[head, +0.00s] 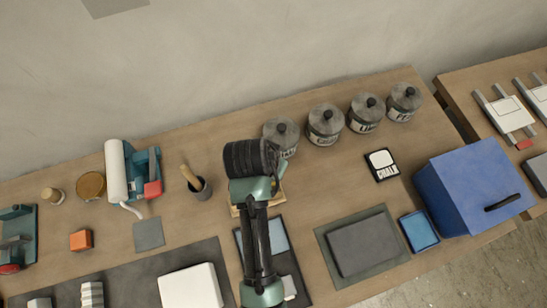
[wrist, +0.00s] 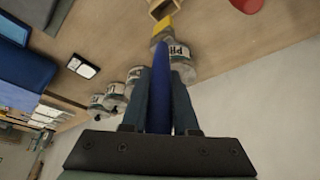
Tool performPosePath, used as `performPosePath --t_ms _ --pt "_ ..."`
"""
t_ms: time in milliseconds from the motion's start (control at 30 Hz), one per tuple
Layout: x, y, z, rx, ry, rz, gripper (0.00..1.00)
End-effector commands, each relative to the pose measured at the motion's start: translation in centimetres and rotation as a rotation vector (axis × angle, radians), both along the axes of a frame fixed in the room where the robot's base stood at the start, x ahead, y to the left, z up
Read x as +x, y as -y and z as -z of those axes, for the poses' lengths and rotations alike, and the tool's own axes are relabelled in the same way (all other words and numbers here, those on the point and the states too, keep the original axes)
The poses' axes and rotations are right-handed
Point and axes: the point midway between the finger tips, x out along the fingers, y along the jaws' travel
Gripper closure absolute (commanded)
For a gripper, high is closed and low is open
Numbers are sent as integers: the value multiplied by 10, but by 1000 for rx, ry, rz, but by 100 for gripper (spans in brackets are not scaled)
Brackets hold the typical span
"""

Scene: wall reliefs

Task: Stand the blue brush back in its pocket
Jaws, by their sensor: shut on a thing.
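The blue brush (wrist: 160,105) is between the two dark fingers of my gripper (wrist: 163,78) in the wrist view. Its long blue shape narrows toward a point away from the palm. My gripper is shut on it and holds it above the table. In the head view my own arm hides the gripper and the brush. A small wooden frame or box (head: 276,196) shows partly from behind my arm; I cannot tell whether it is the pocket. In the wrist view a yellow piece (wrist: 162,25) shows beyond the brush tip; I cannot tell what it belongs to.
Several lidded grey jars (head: 326,122) stand along the back of the table. A dark cup (head: 199,188) with a wooden handle stands left of my arm. A chalk box (head: 382,163) and a blue cabinet (head: 465,185) are to the right. Bare table lies between cup and jars.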

Motion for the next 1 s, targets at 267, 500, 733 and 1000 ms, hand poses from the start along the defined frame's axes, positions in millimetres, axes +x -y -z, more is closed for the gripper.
performPosePath --t_ms 267,500,733,1000 --pt "0 0 25 0 1 0 100" --pt "0 0 43 0 0 0 100" --pt "0 0 61 0 0 0 100" --pt "0 0 77 0 0 0 100"
